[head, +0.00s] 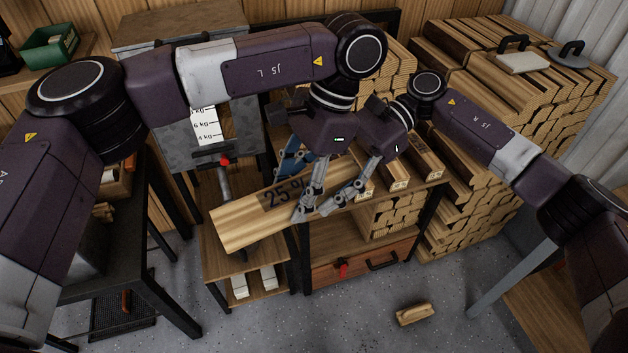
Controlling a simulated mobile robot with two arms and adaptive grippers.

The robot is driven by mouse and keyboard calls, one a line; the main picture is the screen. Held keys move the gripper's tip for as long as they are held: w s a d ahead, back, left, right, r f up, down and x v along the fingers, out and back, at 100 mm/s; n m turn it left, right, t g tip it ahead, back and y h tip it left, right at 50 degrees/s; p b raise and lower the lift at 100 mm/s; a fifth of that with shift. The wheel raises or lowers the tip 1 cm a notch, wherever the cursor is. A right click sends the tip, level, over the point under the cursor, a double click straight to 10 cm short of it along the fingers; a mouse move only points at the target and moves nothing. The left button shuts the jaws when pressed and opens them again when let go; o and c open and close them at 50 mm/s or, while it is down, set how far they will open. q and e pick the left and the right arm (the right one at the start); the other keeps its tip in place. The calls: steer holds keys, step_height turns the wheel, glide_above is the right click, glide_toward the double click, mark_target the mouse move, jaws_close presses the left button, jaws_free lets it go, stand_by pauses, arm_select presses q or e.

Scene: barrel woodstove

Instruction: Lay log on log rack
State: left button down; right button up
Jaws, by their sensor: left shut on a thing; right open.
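A pale split log (240,223) marked "25 %" is held tilted across the middle of the head view, its near end toward the lower left. My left gripper (303,188) is shut on it from above, with fingers on both sides. My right gripper (352,196) is open beside the log's right part; I cannot tell if it touches. A wooden stand (433,187) right of and partly behind the log bears several short logs (390,176) on top and stacked logs (392,217) below. It may be the log rack; its left part is hidden by my grippers and the log.
A drawer (365,262) sits low in the stand. Tall log stacks (470,190) fill the right back. A brush-like wooden block (414,314) lies on the open floor.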

arm_select(q)
steer(key=shift+r, duration=0.1)
arm_select(e)
steer(key=shift+s+a, duration=0.1)
steer(key=c, duration=1.7)
arm_select(q)
steer(key=c, duration=1.1)
jaws_free()
steer(key=shift+d, duration=0.1)
arm_select(e)
steer(key=shift+r, duration=0.1)
jaws_close()
arm_select(q)
steer(key=shift+o, duration=0.9)
steer(key=shift+w, duration=0.1)
arm_select(e)
steer(key=shift+s, duration=0.15)
